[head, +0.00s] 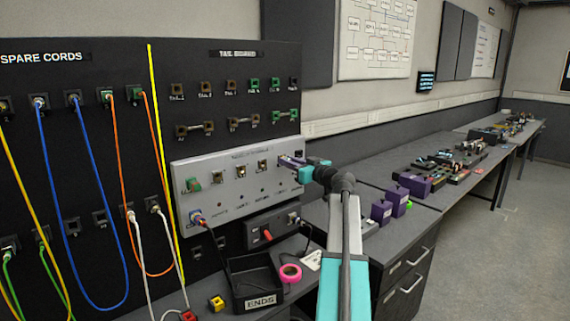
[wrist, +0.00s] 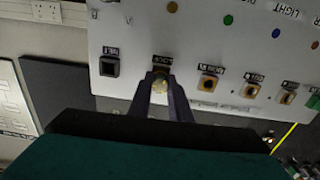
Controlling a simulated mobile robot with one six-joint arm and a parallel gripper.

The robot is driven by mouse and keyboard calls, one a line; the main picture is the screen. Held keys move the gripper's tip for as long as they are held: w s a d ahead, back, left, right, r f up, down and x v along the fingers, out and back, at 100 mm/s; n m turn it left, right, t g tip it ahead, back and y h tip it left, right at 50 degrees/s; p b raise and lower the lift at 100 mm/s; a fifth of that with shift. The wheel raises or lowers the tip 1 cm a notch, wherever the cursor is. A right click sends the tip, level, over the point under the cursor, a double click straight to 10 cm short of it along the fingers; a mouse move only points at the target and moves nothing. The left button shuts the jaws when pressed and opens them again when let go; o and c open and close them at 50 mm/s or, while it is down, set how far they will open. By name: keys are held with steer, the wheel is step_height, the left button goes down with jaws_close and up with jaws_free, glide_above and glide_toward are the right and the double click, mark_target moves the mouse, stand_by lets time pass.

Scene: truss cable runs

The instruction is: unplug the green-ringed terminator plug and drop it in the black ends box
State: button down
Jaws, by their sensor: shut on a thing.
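My gripper (wrist: 161,84) is shut on a pale yellow plug (wrist: 161,83) at a socket of the light grey panel. No ring colour shows on it; I cannot tell whether it is seated. In the head view my gripper (head: 292,163) is at the panel's right end and hides that socket. A green piece (head: 193,185) sits at the panel's far left socket; it shows at the right edge of the wrist view (wrist: 313,102). The black ends box (head: 237,296), labelled ENDS, stands open on the bench below the panel.
The grey panel (head: 228,199) has several more sockets and a blue-and-orange plug with a dark cord (head: 197,217). Pink tape (head: 290,273) lies right of the box and a yellow block (head: 216,303) left. Purple blocks (head: 381,211) stand on the bench. Cords hang at left.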

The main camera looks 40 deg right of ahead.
steer(key=shift+n+b, duration=2.1)
steer(key=shift+b, duration=4.05)
steer(key=shift+n+b, duration=2)
steer(key=shift+b, duration=3.1)
